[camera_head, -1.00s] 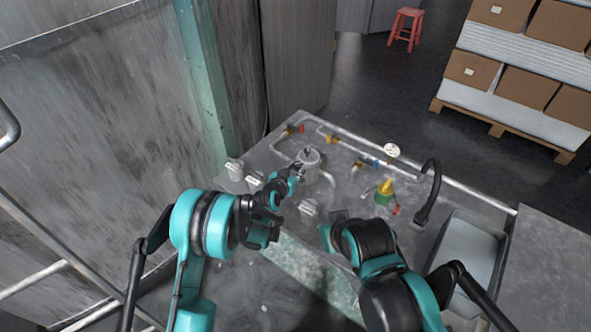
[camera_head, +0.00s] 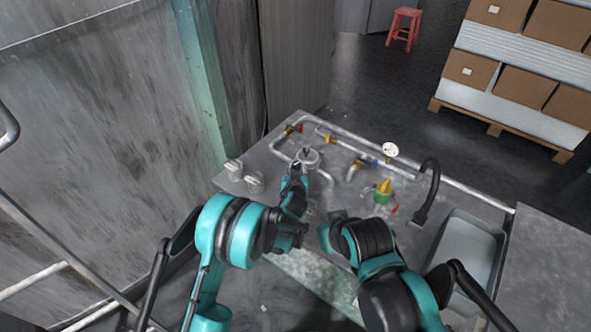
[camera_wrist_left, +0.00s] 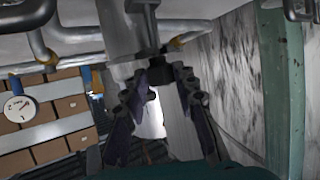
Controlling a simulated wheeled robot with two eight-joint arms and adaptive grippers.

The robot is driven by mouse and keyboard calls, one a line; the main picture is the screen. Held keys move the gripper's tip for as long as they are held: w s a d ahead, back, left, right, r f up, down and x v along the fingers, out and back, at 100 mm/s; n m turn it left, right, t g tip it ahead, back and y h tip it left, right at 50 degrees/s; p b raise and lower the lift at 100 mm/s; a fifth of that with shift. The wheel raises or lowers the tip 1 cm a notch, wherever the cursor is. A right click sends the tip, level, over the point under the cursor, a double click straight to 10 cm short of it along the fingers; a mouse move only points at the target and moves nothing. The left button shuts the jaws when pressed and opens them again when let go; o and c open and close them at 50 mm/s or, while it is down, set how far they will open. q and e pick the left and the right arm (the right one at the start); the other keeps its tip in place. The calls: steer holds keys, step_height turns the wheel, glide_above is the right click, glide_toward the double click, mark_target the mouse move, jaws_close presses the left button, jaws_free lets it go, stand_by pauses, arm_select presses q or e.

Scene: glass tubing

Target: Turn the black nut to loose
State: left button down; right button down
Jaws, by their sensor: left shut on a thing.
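The black nut is a small dark part (camera_wrist_left: 147,42) in front of my left gripper in the left wrist view, mostly hidden at the fingertips. My left gripper (camera_wrist_left: 166,78) is closed around it, with both dark fingers angling in to it. In the head view my left gripper (camera_head: 299,170) is at the near side of a grey metal vessel (camera_head: 310,158) with a dark top; the nut cannot be made out there. My right gripper (camera_head: 336,216) is low over the table's near part, partly hidden by its arm; its fingers cannot be read.
Pipes with coloured fittings run over the metal table (camera_head: 262,160). A white gauge (camera_head: 390,150), a green and yellow fitting (camera_head: 383,192), a black curved hose (camera_head: 431,185) and a grey basin (camera_head: 466,250) are at right. White knobbed fittings (camera_head: 254,179) stand at left.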

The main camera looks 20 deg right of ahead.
arm_select(q)
steer(key=shift+s+d+n+y, duration=0.1)
steer(key=shift+d+n+y, duration=0.05)
steer(key=shift+n+y, duration=0.3)
steer(key=c, duration=1.2)
jaws_free()
steer(key=shift+v, duration=3.95)
steer(key=shift+f, duration=0.1)
